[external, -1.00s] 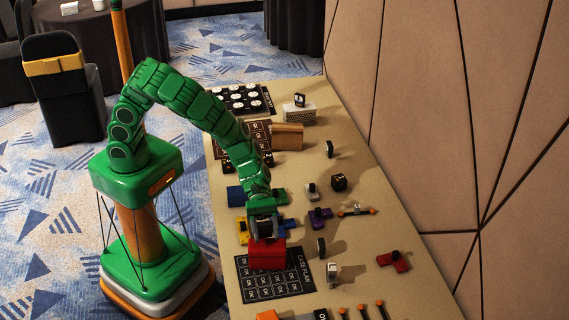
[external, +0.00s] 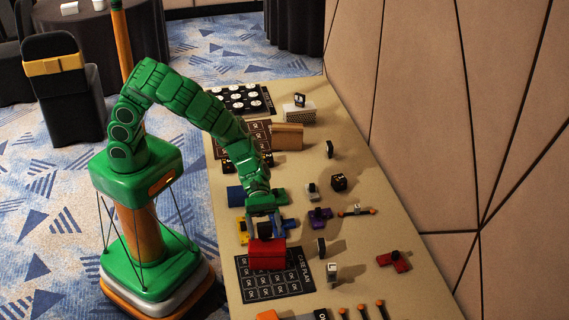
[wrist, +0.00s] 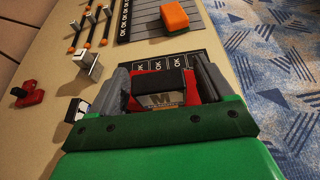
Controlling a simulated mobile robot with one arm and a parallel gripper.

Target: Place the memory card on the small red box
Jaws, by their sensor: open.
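The small red box (external: 267,255) sits on the dark printed mat near the front of the table. The memory card (external: 264,229), a black block, appears to rest on top of the box. In the wrist view the card (wrist: 160,82) shows a pale label with an "M", with red of the box (wrist: 133,101) around it. My gripper (external: 265,215) is directly above the box. In the wrist view its two grey fingers stand spread on either side of the card, with visible gaps. The contact under the card is hidden.
The dark "case plan" mat (external: 275,287) lies under and in front of the box. A black upright piece (external: 321,247) and a white piece (external: 333,272) stand to the right. A red part (external: 394,261) lies near the wall. An orange block (wrist: 174,16) is beyond the box.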

